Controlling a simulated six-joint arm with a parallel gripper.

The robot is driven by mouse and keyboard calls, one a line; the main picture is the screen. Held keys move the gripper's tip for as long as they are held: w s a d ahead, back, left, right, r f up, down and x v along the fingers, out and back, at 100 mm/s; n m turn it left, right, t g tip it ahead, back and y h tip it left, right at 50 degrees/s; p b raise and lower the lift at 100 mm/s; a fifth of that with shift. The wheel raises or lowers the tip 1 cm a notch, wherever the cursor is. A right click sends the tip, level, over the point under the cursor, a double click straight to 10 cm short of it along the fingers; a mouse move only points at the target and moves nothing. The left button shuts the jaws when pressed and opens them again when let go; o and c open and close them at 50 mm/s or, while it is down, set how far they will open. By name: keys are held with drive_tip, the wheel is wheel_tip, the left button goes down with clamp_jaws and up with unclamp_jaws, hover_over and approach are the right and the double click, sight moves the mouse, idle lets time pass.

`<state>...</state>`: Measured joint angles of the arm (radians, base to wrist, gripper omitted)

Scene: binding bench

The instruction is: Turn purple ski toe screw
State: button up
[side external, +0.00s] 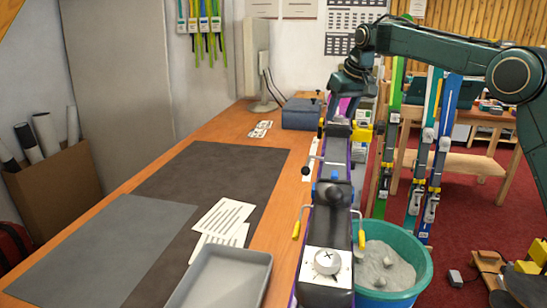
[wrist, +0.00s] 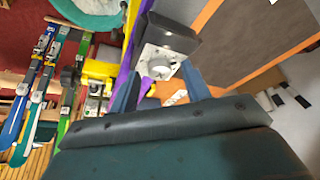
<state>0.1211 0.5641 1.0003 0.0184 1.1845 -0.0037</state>
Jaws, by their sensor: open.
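The purple ski (wrist: 127,58) is clamped along the front edge of the bench, and in the side view mostly its purple edge shows. A round screw head with a cross mark (side external: 327,260) sits on a white plate at the near end of the ski's fittings. In the wrist view a pale round knob (wrist: 162,69) on a white plate shows beyond my fingers. My gripper (wrist: 161,88) is open and empty, its two blue fingers apart, with the knob ahead between them. In the side view my gripper hangs over the far part of the ski, fingertips hard to make out.
Yellow-handled clamps (side external: 361,132) stick out beside the ski. A teal tub (side external: 425,272) stands to its right. A grey tray (side external: 262,262) and white papers (side external: 220,218) lie left on the bench. Other skis (side external: 436,150) stand behind on the right.

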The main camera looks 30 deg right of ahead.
drive_tip(key=c, duration=1)
drive_tip(key=shift+d+n, duration=0.1)
drive_tip(key=shift+n, duration=0.5)
drive_tip(key=shift+n+y, duration=0.7)
drive_tip(key=shift+n, duration=0.5)
drive_tip(key=shift+r+n, duration=0.1)
drive_tip(key=shift+n, duration=0.4)
drive_tip(key=o, duration=1)
drive_tip(key=shift+d, duration=0.1)
